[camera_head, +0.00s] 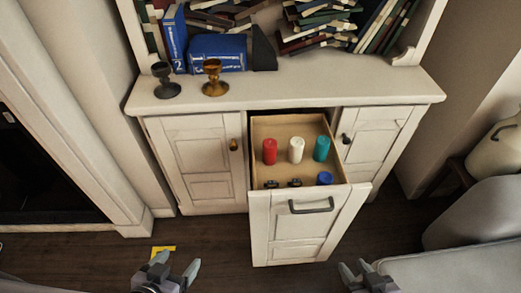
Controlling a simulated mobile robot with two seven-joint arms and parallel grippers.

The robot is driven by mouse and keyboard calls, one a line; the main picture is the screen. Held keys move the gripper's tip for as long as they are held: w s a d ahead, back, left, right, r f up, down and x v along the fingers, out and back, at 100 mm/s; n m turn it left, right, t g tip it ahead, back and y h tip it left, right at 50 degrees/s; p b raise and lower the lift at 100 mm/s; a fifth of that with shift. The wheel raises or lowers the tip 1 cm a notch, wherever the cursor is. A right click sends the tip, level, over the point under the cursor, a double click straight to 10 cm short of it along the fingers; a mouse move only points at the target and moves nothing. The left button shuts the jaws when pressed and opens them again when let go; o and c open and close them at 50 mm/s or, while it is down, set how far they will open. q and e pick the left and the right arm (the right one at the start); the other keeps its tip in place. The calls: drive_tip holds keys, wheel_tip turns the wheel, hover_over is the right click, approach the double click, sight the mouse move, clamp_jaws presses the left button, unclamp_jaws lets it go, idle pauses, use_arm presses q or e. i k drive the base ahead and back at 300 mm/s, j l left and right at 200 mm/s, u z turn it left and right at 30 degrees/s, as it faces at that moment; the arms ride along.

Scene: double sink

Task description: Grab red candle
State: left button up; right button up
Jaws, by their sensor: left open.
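The red candle (270,151) stands upright in the open drawer (288,128) of the white cabinet, at the left of a row. A white candle (296,149) and a teal candle (321,148) stand to its right, apart from it. My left gripper (177,259) is open and empty, low in the picture, in front of the cabinet and left of the drawer. My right gripper (353,265) shows at the bottom right of the drawer front, with its fingers apart and nothing seen between them. Neither gripper touches a candle.
A blue candle (325,178) and two small dark items (295,182) are near the drawer's front wall, which has a handle (311,206). Two goblet-shaped holders (215,78) and books (217,52) are on the cabinet top. A grey seat (478,220) is at right.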

sight(269, 145)
drive_tip(key=i+j, duration=0.1)
drive_tip(key=j, duration=0.35)
drive_tip(key=i+j, duration=0.1)
drive_tip(key=j, duration=0.35)
drive_tip(key=i+j, duration=0.1)
drive_tip(key=j, duration=0.3)
drive_tip(key=i+j, duration=0.1)
drive_tip(key=j, duration=0.35)
drive_tip(key=j+z, duration=0.15)
drive_tip(key=z, duration=0.3)
drive_tip(key=j+z, duration=0.15)
drive_tip(key=z, duration=0.3)
drive_tip(key=i+l+z, duration=0.15)
drive_tip(key=z, duration=0.2)
drive_tip(key=i+l+z, duration=0.1)
drive_tip(key=z, duration=0.3)
drive_tip(key=i+z, duration=0.2)
drive_tip(key=z, duration=0.15)
